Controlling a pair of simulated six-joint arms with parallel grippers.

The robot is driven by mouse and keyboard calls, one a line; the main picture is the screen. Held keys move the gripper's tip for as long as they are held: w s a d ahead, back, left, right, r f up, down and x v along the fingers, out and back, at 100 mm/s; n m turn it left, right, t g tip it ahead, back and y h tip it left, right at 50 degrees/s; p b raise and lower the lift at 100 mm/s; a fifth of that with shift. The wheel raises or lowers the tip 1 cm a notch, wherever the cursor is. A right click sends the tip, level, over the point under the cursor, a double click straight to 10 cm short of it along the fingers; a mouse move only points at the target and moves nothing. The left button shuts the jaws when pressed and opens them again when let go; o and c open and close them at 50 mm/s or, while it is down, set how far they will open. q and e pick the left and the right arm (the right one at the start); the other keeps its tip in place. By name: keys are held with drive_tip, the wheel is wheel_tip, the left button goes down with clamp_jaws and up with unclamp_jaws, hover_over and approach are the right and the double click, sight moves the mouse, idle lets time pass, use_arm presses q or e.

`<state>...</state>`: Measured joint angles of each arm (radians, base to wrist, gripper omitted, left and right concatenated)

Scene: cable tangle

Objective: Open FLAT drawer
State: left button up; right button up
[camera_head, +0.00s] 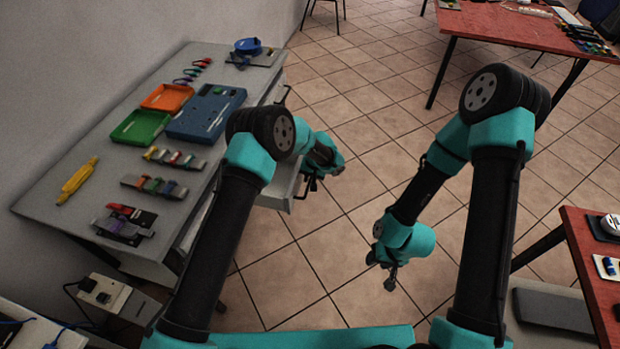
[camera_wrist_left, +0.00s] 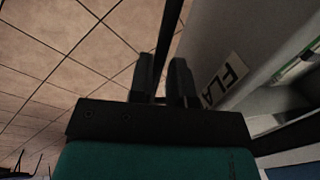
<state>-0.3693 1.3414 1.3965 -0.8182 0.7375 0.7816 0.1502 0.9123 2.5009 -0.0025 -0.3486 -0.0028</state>
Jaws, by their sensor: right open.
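The FLAT drawer (camera_head: 286,188) stands partly pulled out of the grey cabinet beneath the worktop, its pale front facing the aisle. In the head view my left gripper (camera_head: 307,190) is at the drawer front, small and partly hidden by my wrist. My right gripper (camera_head: 390,277) hangs open and empty above the floor.
The worktop (camera_head: 100,160) holds green (camera_head: 141,128) and orange (camera_head: 167,97) trays, a blue case (camera_head: 205,113) and several small tools. Red tables stand at the back right (camera_head: 505,25) and right edge (camera_head: 590,255). The tiled floor (camera_head: 330,245) before the drawer is clear.

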use_arm(q)
drive_tip(key=o, duration=0.3)
drive_tip(key=shift+o, duration=0.2)
drive_tip(key=d+r, duration=0.3)
drive_tip(key=r, duration=1.4)
drive_tip(key=shift+s, duration=0.45)
